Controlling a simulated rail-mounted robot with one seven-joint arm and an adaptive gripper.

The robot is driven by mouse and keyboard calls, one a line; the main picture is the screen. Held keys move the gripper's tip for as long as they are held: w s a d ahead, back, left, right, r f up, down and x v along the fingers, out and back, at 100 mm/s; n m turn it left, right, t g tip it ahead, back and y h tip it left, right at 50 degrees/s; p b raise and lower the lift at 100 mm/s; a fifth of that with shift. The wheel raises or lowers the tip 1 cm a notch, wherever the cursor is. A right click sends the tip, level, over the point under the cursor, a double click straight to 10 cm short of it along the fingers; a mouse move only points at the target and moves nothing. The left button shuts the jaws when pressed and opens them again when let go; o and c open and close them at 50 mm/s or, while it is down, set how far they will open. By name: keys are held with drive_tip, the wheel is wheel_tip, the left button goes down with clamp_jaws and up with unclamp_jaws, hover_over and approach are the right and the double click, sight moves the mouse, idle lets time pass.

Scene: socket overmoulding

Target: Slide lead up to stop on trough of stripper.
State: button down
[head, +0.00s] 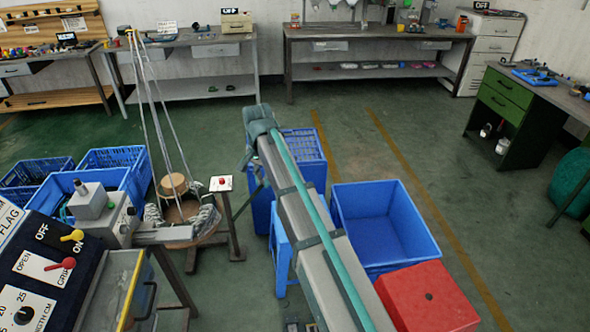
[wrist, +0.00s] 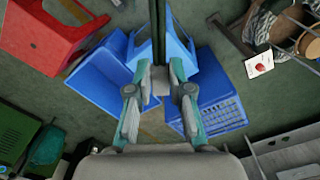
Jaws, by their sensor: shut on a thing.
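In the wrist view my gripper (wrist: 160,78) has its fingertips close together. They are shut on a thin dark strip (wrist: 162,30), which looks like the lead and runs up to the top of the picture. In the head view my arm reaches away from the lower right and hides the gripper and the held thing. A bench machine with a grey head (head: 92,200) and a grey arm-like bar stands at the left. Its dark panel (head: 60,265) carries OFF/ON, OPEN, GRIP and LENGTH CM marks. I cannot tell which part is the stripper's trough or stop.
Blue bins (head: 385,225), a red stool (head: 430,297) and a blue stool (head: 284,250) stand around my arm. A wooden drum (head: 178,210) with thin lines above it and a red-button stand (head: 221,184) are at left. Open green floor lies right.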

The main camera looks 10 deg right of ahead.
sight(167, 233)
drive_tip(key=a+f+m+p, duration=0.2)
drive_tip(key=a+f+m, duration=0.1)
drive_tip(key=a, duration=0.6)
drive_tip(key=s+a+f+m+p, duration=0.1)
drive_tip(key=a+f+m+p, duration=0.1)
drive_tip(key=a, duration=0.8)
drive_tip(key=a+f+m+p, duration=0.2)
drive_tip(key=a+f+m, duration=0.3)
drive_tip(key=a, duration=0.5)
drive_tip(key=shift+s+m, duration=0.35)
drive_tip(key=shift+m, duration=0.35)
drive_tip(key=shift+f, duration=0.1)
drive_tip(key=shift+f+b, duration=1.3)
drive_tip(key=shift+f, duration=1.9)
drive_tip(key=shift+a, duration=0.2)
drive_tip(key=shift+w+a, duration=0.1)
drive_tip(key=shift+a, duration=2.8)
drive_tip(key=c, duration=1)
unclamp_jaws()
